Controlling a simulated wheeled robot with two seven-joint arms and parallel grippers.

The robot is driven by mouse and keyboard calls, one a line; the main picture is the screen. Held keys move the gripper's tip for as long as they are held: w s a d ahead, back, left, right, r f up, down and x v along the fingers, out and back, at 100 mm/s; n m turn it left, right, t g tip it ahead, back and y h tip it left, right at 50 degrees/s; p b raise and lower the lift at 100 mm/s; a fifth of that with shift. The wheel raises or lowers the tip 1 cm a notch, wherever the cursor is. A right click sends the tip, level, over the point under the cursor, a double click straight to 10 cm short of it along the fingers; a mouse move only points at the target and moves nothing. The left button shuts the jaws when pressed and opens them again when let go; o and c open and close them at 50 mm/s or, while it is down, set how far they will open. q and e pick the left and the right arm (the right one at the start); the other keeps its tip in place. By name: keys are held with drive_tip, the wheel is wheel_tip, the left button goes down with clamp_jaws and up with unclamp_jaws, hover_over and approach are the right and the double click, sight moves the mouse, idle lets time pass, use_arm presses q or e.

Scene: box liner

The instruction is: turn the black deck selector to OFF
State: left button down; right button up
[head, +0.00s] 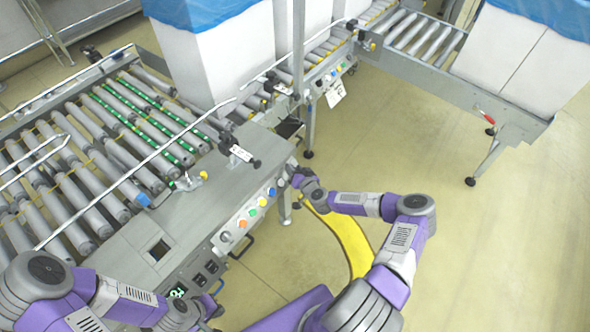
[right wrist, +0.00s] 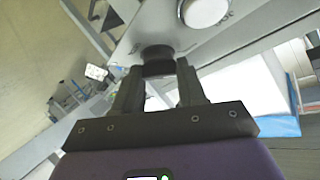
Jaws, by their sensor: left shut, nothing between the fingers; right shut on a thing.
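The black deck selector (right wrist: 157,52) is a short dark knob on the grey panel in the right wrist view. My right gripper (right wrist: 157,75) has its two fingers closed around the sides of it. In the head view my right gripper (head: 296,176) is at the far right end of the control panel (head: 232,226), and it hides the selector there. The selector's markings and pointing direction cannot be read. My left gripper (head: 212,308) is low in the head view, near the panel's lower end, shut and empty.
A row of coloured buttons (head: 251,212) runs along the panel left of my right gripper. A pale round button (right wrist: 205,10) is beside the selector. The roller deck (head: 100,150) and white lined boxes (head: 220,60) stand behind. Open floor (head: 480,250) lies to the right.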

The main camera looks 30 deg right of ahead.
drive_tip(key=m+g+h+p, duration=0.1)
drive_tip(key=m+p, duration=0.1)
drive_tip(key=m+h+p, duration=0.1)
drive_tip(key=m+p, duration=0.1)
drive_tip(key=p, duration=0.1)
drive_tip(key=shift+w+a+r+g, duration=0.1)
drive_tip(key=shift+a+r+g, duration=0.05)
drive_tip(key=shift+r+g, duration=0.25)
drive_tip(key=m+g+h+p, duration=0.1)
drive_tip(key=m+p, duration=0.1)
drive_tip(key=m, duration=0.1)
drive_tip(key=shift+g+p, duration=0.3)
drive_tip(key=shift+p, duration=0.1)
drive_tip(key=shift+f+m+g+p, duration=0.1)
drive_tip(key=shift+m+g+p, duration=0.45)
drive_tip(key=shift+m, duration=0.45)
drive_tip(key=o, duration=1.1)
drive_tip(key=shift+w, duration=0.1)
drive_tip(key=shift+c, duration=0.2)
drive_tip(key=shift+a, duration=0.1)
